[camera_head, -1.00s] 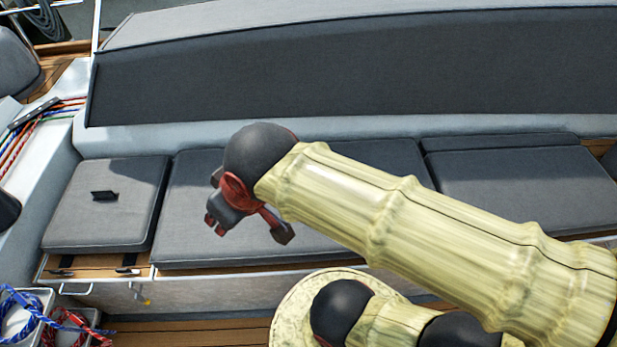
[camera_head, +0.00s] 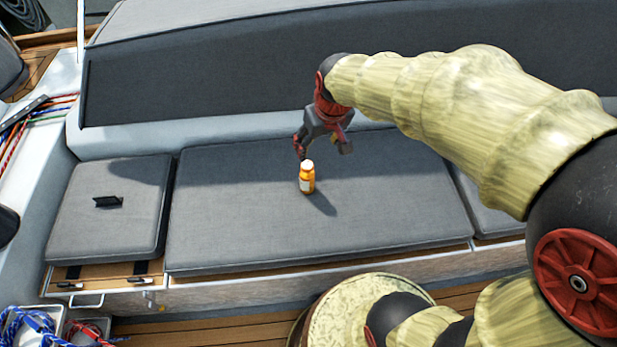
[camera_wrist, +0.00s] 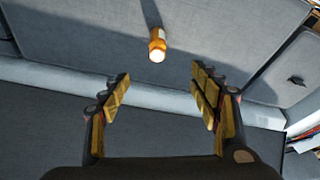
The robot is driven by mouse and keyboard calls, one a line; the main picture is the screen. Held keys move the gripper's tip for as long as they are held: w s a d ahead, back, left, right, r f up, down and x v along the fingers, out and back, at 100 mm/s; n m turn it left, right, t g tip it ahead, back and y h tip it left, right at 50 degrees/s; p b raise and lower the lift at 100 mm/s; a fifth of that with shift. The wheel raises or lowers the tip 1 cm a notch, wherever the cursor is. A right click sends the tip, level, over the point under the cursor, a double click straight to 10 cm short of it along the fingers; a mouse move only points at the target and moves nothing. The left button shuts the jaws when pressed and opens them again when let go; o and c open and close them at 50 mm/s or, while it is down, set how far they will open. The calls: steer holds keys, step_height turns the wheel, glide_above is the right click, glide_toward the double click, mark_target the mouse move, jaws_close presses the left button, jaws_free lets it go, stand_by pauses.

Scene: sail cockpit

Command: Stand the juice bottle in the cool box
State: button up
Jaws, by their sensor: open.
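The juice bottle (camera_head: 307,178) is small and orange with a white cap and a pale label. It stands upright on the long grey seat cushion in the head view. My gripper (camera_head: 323,152) is open and empty, above and behind the bottle. In the wrist view the bottle (camera_wrist: 157,45) shows beyond the fingertips, between the two spread fingers (camera_wrist: 158,85) and apart from them. I cannot make out an open cool box. A grey cushioned lid with a black handle (camera_head: 108,202) lies on the bench to the left; it looks shut.
The long cushion (camera_head: 230,220) is clear around the bottle. The dark backrest (camera_head: 200,85) rises behind. Bins with blue and red ropes (camera_head: 35,325) stand at the lower left. Coloured lines (camera_head: 35,120) run along the left side.

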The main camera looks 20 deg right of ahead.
steer(key=g, duration=0.1)
glide_toward(310, 166)
steer(key=shift+n+g, duration=0.5)
steer(key=f, duration=0.3)
steer(key=w+f, duration=0.1)
steer(key=f, duration=0.3)
steer(key=w+f, duration=0.1)
steer(key=f, duration=0.2)
steer(key=shift+w+a+f+b, duration=0.1)
steer(key=shift+w+f+b, duration=0.15)
steer(key=shift+f+b, duration=0.05)
steer(key=f+b, duration=0.2)
steer(key=f, duration=0.1)
steer(key=w+f, duration=0.1)
steer(key=f, duration=0.1)
steer(key=shift+w+a+f+b, duration=0.1)
steer(key=shift+a+f+b, duration=0.15)
steer(key=shift+a+b, duration=0.15)
steer(key=shift+r, duration=0.1)
steer(key=shift+c, duration=0.5)
steer(key=shift+r, duration=0.1)
steer(key=c, duration=1.5)
